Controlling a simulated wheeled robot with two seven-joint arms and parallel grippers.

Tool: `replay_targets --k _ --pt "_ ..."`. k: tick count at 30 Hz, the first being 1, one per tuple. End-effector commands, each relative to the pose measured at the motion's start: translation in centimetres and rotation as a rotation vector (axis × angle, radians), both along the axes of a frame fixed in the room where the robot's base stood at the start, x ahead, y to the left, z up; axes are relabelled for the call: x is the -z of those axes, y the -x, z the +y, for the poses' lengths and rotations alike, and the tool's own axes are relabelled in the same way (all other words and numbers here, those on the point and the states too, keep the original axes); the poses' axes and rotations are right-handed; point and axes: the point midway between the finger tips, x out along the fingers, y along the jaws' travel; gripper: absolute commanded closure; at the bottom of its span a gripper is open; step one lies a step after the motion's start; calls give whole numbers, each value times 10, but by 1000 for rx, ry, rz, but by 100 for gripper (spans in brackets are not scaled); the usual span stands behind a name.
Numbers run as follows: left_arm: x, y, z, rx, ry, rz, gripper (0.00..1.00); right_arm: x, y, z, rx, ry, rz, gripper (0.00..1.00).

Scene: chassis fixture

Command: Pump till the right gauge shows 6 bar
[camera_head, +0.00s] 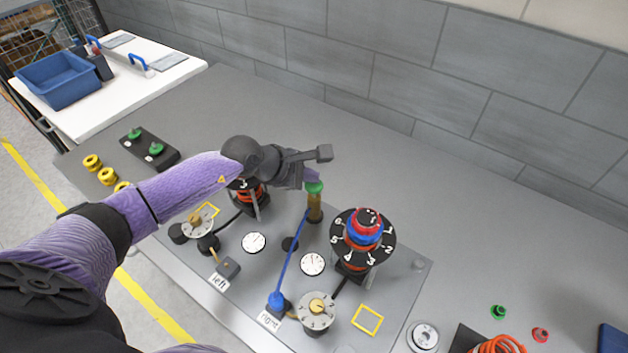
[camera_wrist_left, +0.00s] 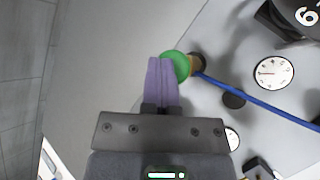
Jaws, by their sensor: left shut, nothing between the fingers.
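The pump (camera_head: 315,207) is a brown upright cylinder with a green knob (camera_head: 314,187) on top. The right gauge (camera_head: 313,263) is a white round dial to the right of the blue hose. It also shows in the left wrist view (camera_wrist_left: 273,72); its needle seems to point left, but I cannot read the value. My left gripper (camera_head: 312,175) has its purple fingers shut and empty, just above the green knob. In the left wrist view the fingertips (camera_wrist_left: 161,62) lie beside the green knob (camera_wrist_left: 178,66); I cannot tell whether they touch. My right gripper is not in view.
The blue hose (camera_head: 291,262) runs from near the "right" label (camera_head: 269,321) toward the pump. The left gauge (camera_head: 254,242) and a numbered dial with red and blue rings (camera_head: 365,235) stand nearby. The grey table is clear behind the pump.

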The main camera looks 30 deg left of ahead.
Motion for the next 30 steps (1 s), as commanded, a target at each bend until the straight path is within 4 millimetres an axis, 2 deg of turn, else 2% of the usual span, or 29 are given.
replay_targets --k 30 --pt "13 0 0 1 -1 2 100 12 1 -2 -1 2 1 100"
